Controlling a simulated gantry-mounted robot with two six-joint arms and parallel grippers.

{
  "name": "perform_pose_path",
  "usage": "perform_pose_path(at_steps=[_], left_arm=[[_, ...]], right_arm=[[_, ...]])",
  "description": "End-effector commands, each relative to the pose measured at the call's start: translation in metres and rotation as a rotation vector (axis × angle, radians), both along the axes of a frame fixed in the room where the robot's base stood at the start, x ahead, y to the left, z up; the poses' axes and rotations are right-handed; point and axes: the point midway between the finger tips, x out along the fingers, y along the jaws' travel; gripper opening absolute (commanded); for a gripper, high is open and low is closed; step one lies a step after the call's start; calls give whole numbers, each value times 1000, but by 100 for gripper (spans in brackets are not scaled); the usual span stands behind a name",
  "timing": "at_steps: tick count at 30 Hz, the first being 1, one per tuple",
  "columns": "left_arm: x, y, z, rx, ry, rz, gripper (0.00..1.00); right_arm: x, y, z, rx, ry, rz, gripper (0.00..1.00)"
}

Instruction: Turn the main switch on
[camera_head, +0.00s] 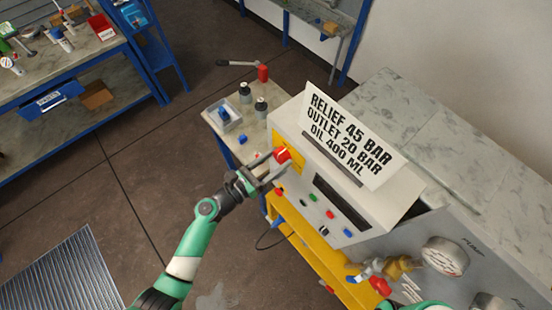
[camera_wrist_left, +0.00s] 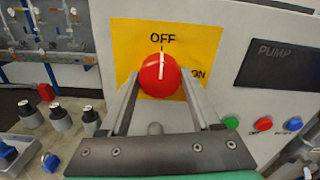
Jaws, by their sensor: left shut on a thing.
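The main switch is a round red knob (camera_wrist_left: 159,75) on a yellow plate (camera_wrist_left: 205,38) marked OFF at the top and ON at the right. The knob's white line points up at OFF. In the head view the knob (camera_head: 283,154) sits at the left end of the grey panel box. My left gripper (camera_wrist_left: 160,82) is shut on the knob, one finger on each side. It also shows in the head view (camera_head: 277,163), reaching the panel from the left.
A sign (camera_head: 348,135) stands on top of the panel box. Several coloured buttons (camera_wrist_left: 264,124) lie right of the switch. Dark bottles (camera_head: 261,106) and a small tray (camera_head: 224,117) stand on the bench at left. Brass fittings (camera_head: 397,267) stick out at lower right.

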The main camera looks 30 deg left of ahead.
Motion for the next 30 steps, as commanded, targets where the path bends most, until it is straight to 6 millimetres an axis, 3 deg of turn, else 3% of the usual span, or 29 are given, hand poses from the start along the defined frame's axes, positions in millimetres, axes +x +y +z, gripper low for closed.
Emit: perform_pose_path(at_steps=[11, 30], left_arm=[[0, 0, -1, 140, -62, -1, 8], [0, 0, -2, 679, -295, 1, 8]], right_arm=[[0, 0, -9, 0, 0, 0, 0], [0, 0, -38, 0, 0, 0, 0]])
